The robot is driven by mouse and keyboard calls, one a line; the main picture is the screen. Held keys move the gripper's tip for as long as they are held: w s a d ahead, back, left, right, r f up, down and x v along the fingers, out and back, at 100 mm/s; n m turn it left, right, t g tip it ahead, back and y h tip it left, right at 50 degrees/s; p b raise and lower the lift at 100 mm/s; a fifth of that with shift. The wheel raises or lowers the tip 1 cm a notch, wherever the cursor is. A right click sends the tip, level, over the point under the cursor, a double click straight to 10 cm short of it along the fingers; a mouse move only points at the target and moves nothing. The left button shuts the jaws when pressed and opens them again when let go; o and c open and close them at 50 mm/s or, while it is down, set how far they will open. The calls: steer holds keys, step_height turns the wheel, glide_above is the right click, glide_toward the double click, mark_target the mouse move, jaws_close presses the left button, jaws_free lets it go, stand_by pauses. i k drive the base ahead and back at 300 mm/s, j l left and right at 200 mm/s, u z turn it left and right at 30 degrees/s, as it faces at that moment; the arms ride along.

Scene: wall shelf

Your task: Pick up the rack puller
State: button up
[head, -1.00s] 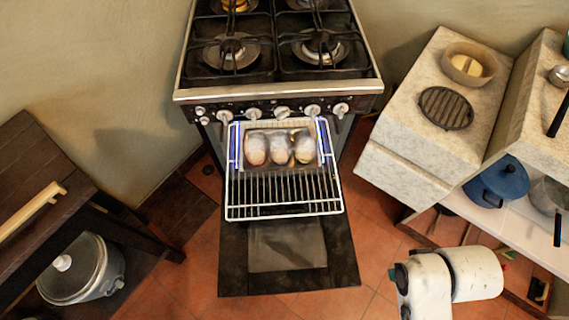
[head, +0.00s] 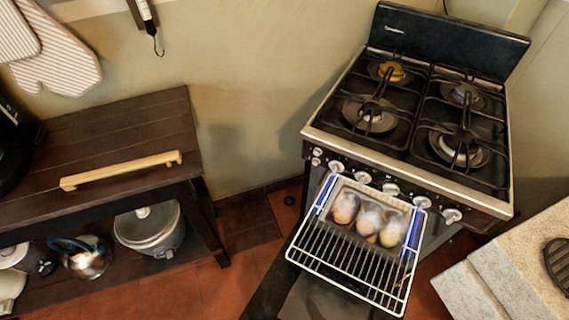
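The rack puller (head: 120,171), a pale wooden bar with notched ends, lies flat on the dark wooden table (head: 75,140) at the left of the head view. Its right end is near the table's right end, and nothing covers it. My gripper is not in view, so whether it is open or shut does not show.
The stove (head: 420,120) stands at the right, its oven door down and a wire rack (head: 350,265) pulled out with a tray of food. A pot (head: 150,230) and a kettle (head: 85,258) sit under the table. Oven mitts (head: 60,65) hang above.

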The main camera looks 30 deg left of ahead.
mark_target(70, 183)
steer(key=u, duration=1)
steer(key=i+j+u, duration=0.1)
steer(key=u, duration=0.3)
steer(key=i+u, duration=0.1)
steer(key=u, duration=0.3)
steer(key=i+j+u, duration=0.1)
steer(key=u, duration=0.35)
steer(key=i+u, duration=0.1)
steer(key=u, duration=0.3)
